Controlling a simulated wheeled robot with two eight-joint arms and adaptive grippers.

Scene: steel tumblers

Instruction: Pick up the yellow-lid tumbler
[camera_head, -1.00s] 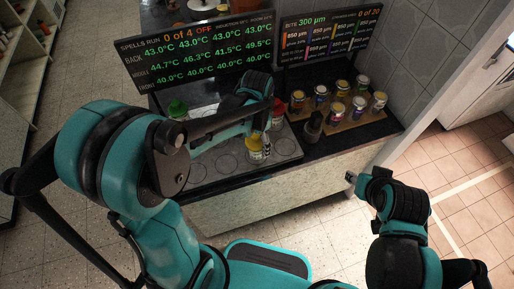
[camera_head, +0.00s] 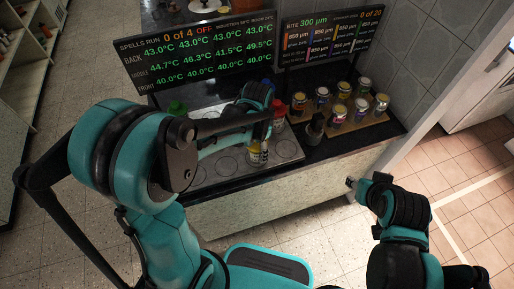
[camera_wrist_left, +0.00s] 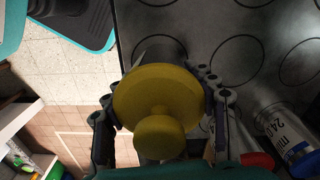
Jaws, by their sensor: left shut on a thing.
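The yellow-lid tumbler (camera_head: 258,156) is at the front edge of the ringed tray, partly hidden by my left arm in the head view. In the left wrist view its round yellow lid with a knob (camera_wrist_left: 158,95) fills the middle. My left gripper (camera_head: 260,143) has one finger on each side of the tumbler and is shut on it; its fingers also show in the wrist view (camera_wrist_left: 160,108). Whether the tumbler's base touches the tray is unclear. My right gripper (camera_head: 352,184) is away from the counter at the right, empty; its jaw opening is too small to read.
The dark tray (camera_head: 289,151) has ring marks. A green lid (camera_head: 177,108) is at left. Several jars stand on a wooden board (camera_head: 340,130) at right.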

